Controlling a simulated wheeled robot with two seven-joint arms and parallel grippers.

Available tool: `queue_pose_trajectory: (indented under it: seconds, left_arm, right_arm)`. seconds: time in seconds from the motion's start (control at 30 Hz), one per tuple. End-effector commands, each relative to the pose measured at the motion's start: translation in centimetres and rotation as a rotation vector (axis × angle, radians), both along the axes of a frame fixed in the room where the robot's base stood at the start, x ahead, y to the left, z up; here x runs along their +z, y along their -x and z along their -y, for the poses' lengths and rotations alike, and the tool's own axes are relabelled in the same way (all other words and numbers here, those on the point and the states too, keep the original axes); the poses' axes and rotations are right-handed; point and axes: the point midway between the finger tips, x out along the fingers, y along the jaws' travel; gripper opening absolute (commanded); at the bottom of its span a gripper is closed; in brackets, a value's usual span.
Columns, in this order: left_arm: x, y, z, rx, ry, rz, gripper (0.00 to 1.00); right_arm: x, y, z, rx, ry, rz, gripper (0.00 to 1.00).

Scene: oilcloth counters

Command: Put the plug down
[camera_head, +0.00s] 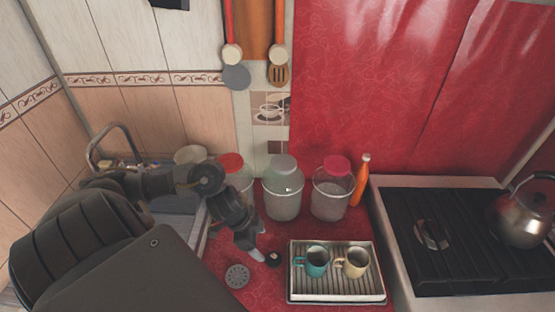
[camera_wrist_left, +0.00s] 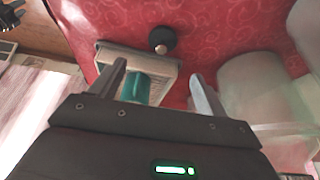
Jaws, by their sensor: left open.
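In the left wrist view the plug (camera_wrist_left: 163,38) shows as a black disc with a pale knob, beyond the fingertips. My left gripper (camera_head: 259,243) is open, close beside the plug in the head view. In its wrist view the two fingers (camera_wrist_left: 158,75) are spread apart, with nothing held between them. My right gripper is not in view.
A ridged tray (camera_head: 337,292) holds a teal mug (camera_head: 315,262) and a cream mug (camera_head: 354,263). Several lidded jars and an orange bottle (camera_head: 360,180) stand behind. A stove (camera_head: 440,240) with a kettle (camera_head: 522,215) is at right.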

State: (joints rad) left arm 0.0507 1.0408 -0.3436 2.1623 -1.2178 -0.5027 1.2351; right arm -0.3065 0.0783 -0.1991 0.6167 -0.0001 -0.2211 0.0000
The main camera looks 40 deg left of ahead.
Motion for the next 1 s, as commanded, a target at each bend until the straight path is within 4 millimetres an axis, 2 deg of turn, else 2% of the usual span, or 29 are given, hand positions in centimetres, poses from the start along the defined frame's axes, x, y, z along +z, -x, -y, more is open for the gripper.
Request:
queue_pose_trajectory:
  seconds: [0.1, 0.2, 0.4, 0.5, 0.63, 0.83, 1.0]
  left_arm:
    - [-1.8, -0.6, 0.6, 0.004, 0.006, -0.003, 0.75]
    - [-3.3, -1.1, 1.1, 0.004, 0.005, -0.004, 0.75]
    - [-4.8, -1.6, 1.5, 0.002, 0.001, -0.002, 0.75]
    - [-4.9, -1.6, 1.6, 0.000, 0.001, -0.001, 0.75]
    - [-5.7, -1.8, 1.9, 0.001, 0.005, -0.004, 0.75]
    - [-8.6, -2.5, 2.8, 0.001, 0.003, -0.004, 0.75]
    - [-9.7, -2.9, 3.1, 0.000, 0.002, -0.002, 0.75]
  right_arm:
    - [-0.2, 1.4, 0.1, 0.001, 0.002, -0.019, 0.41]
    - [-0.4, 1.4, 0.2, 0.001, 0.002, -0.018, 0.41]
    - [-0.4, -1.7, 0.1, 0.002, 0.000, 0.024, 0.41]
    - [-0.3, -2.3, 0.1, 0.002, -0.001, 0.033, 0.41]
    - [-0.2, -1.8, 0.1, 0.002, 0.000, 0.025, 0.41]
    - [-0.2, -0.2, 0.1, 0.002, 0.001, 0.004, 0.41]
    - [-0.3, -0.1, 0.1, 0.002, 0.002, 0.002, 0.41]
